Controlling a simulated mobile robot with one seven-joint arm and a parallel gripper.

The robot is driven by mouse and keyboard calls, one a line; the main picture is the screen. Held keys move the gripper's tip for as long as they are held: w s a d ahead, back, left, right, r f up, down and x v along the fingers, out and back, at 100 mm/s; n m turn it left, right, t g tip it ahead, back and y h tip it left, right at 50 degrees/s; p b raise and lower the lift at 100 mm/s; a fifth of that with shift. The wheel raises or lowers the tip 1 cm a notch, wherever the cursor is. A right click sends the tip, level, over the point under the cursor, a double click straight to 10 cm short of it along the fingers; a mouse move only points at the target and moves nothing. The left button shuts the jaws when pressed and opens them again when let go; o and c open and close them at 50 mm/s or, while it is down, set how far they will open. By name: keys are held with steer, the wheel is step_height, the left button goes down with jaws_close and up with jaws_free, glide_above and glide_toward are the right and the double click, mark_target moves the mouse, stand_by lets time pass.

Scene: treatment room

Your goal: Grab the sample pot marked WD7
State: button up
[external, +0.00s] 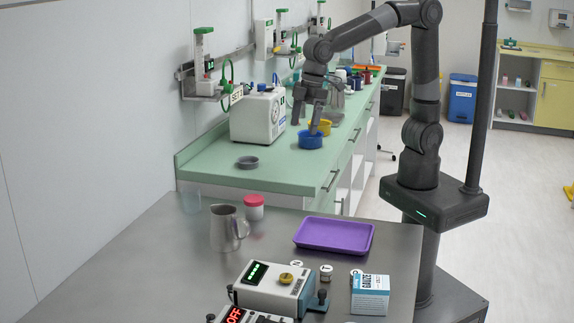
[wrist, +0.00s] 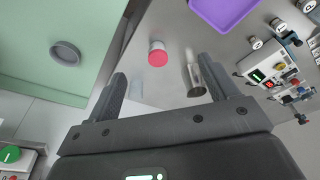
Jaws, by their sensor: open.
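A small white pot with a pinkish-red lid (external: 254,207) stands upright on the steel table, behind a metal jug. It also shows in the wrist view (wrist: 158,54), ahead of and between the finger lines. No marking on it can be read, so I cannot tell if it is WD7. My gripper (external: 307,120) is open and empty, pointing down above the green counter near a blue bowl. In the wrist view its two fingers (wrist: 161,72) are spread apart with nothing between them. The gripper is well away from the pot.
The metal jug (external: 227,230) stands close to the pot. A purple tray (external: 335,235), a gauze box (external: 370,296) and devices sit nearer the front. The blue bowl (external: 310,140), grey dish (external: 247,162) and white machine (external: 258,117) are on the green counter.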

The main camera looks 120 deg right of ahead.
steer(key=w+f+g, duration=0.1)
steer(key=w+f, duration=0.4)
steer(key=w, duration=0.3)
steer(key=g, duration=0.1)
glide_toward(254, 198)
steer(key=shift+s+a+f+n, duration=0.25)
steer(key=shift+s+f+n, duration=0.05)
steer(key=shift+w+f, duration=0.2)
steer(key=shift+f, duration=0.15)
step_height(254, 198, down, 5)
steer(key=shift+f, duration=0.15)
steer(key=shift+w+d+f, duration=0.15)
steer(key=shift+f, duration=1.2)
steer(key=shift+w+d+f, duration=0.15)
steer(key=shift+f, duration=1.25)
steer(key=shift+c, duration=0.2)
steer(key=c, duration=1)
